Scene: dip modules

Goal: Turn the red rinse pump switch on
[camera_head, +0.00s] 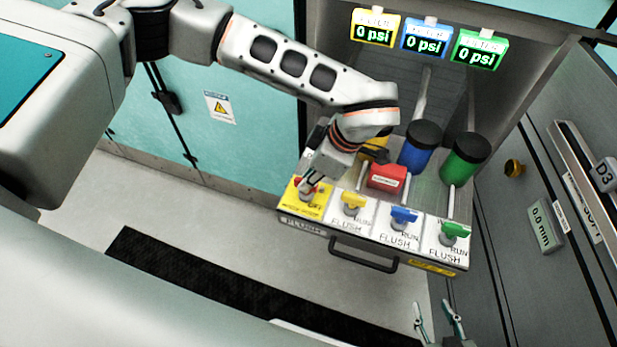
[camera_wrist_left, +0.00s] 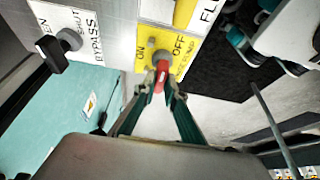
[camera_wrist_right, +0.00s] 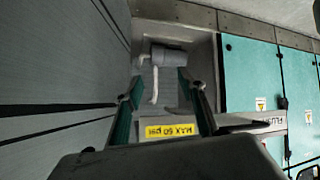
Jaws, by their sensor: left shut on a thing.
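The red rinse pump switch (camera_head: 308,187) sits on a yellow plate (camera_head: 299,198) at the left end of the panel. In the left wrist view the red handle (camera_wrist_left: 162,74) sticks out from its round pivot towards my gripper, with ON printed on the left and OFF on the right. My left gripper (camera_wrist_left: 165,83) is shut on the handle; its fingers partly hide the switch in the head view. I cannot tell for sure which label the handle selects. My right gripper (camera_head: 437,313) is open and empty, low in front of the panel; its fingers also show apart in the right wrist view (camera_wrist_right: 160,92).
Yellow (camera_head: 352,200), blue (camera_head: 403,214) and green (camera_head: 454,231) valve handles sit to the right on the same panel. A red box (camera_head: 386,178) and blue (camera_head: 420,148) and green (camera_head: 465,158) canisters stand behind. Three displays (camera_head: 426,41) read 0 psi. A black handle (camera_head: 362,255) juts from the front.

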